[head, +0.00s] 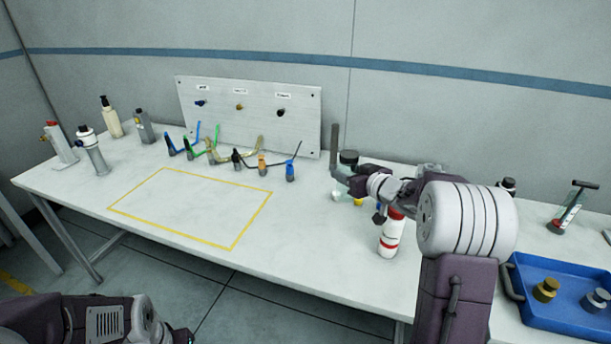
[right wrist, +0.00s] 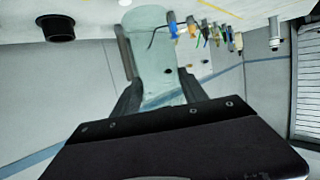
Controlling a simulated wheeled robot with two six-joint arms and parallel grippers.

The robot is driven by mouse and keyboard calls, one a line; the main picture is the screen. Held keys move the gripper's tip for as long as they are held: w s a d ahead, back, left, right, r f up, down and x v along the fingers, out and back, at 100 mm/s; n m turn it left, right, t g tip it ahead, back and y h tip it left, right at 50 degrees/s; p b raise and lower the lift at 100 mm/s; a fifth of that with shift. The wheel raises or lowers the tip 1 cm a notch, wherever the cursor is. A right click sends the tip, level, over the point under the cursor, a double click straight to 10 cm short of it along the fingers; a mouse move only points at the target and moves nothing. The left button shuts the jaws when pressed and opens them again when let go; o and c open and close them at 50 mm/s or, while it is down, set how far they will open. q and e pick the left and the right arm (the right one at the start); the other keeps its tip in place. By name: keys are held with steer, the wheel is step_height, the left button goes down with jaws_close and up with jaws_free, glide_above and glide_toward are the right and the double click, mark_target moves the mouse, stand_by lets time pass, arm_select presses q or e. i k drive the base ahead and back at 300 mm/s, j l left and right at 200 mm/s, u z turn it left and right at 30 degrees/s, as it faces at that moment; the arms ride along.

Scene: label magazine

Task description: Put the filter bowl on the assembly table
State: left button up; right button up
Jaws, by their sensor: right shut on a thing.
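My right gripper (head: 344,160) is over the back right part of the white assembly table (head: 310,240). In the right wrist view, its two dark fingers (right wrist: 154,82) are shut on a clear, pale green filter bowl (right wrist: 150,45), one finger on each side. The bowl is hard to make out in the head view, where the gripper and wrist cover that spot. I cannot tell whether the bowl touches the tabletop. A yellow outlined rectangle (head: 235,242) on the table's left half is empty. Part of my left arm shows at the lower left, without its gripper.
A red-and-white bottle (head: 390,240) stands below my right wrist. Several coloured hook-like tools (head: 262,164) stand before a metal panel (head: 245,110). Bottles (head: 112,120) stand at the back left. A blue tray (head: 560,295) is at the right. The table's front middle is clear.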

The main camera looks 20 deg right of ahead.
mark_target(165, 193)
steer(key=i+j, duration=0.15)
steer(key=j, duration=0.25)
steer(key=i+j, duration=0.2)
steer(key=j, duration=0.2)
steer(key=i+j, duration=0.15)
steer(key=j, duration=0.25)
steer(key=i+j, duration=0.2)
steer(key=j, duration=0.2)
steer(key=i+j, duration=0.15)
steer(key=j, duration=0.25)
steer(key=i+j, duration=0.15)
steer(key=j, duration=0.2)
